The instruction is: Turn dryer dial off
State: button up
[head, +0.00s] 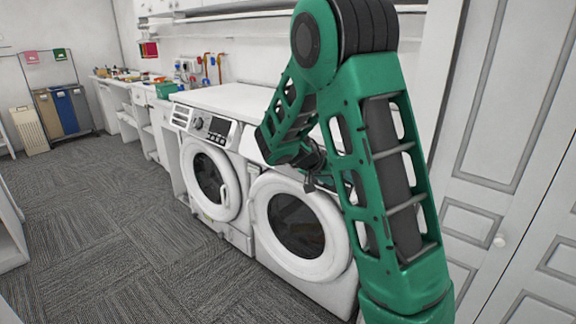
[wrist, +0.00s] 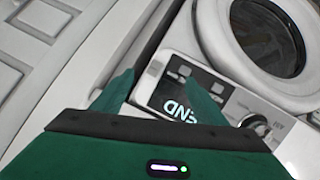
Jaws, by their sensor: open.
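The dryer, the right-hand white machine with a round dark door (head: 298,226), stands partly behind my arm in the head view. In the wrist view the dryer's round silver dial (wrist: 257,125) sits on the panel at the right, next to a dark display (wrist: 178,108) reading "END" upside down. My gripper (wrist: 158,80) is open, with its green fingers apart over the display end of the panel. The dial is to the right of the fingers in that view, apart from them. My gripper is small and dark in the head view.
A second white machine (head: 208,178) with its own dial (head: 198,123) stands left of the dryer. Grey-trimmed white cabinet doors (head: 500,180) close off the right side. A cluttered counter (head: 130,78) is at the back left. The carpet floor in front is clear.

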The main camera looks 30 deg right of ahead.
jog(key=w+a+f+n+t+h, duration=0.1)
jog(key=w+a+t+h, duration=0.2)
jog(key=w, duration=0.4)
jog(key=w+a+f+n+t+h, duration=0.1)
jog(key=w+a+f+t, duration=0.1)
jog(key=w+a, duration=0.4)
jog(key=w+a+f+t+h, duration=0.1)
jog(key=w+a+t, duration=0.25)
jog(key=w, duration=0.45)
jog(key=x, duration=1)
jog(key=shift+d, duration=0.3)
jog(key=shift+s+r+g, duration=0.1)
jog(key=shift+g, duration=0.15)
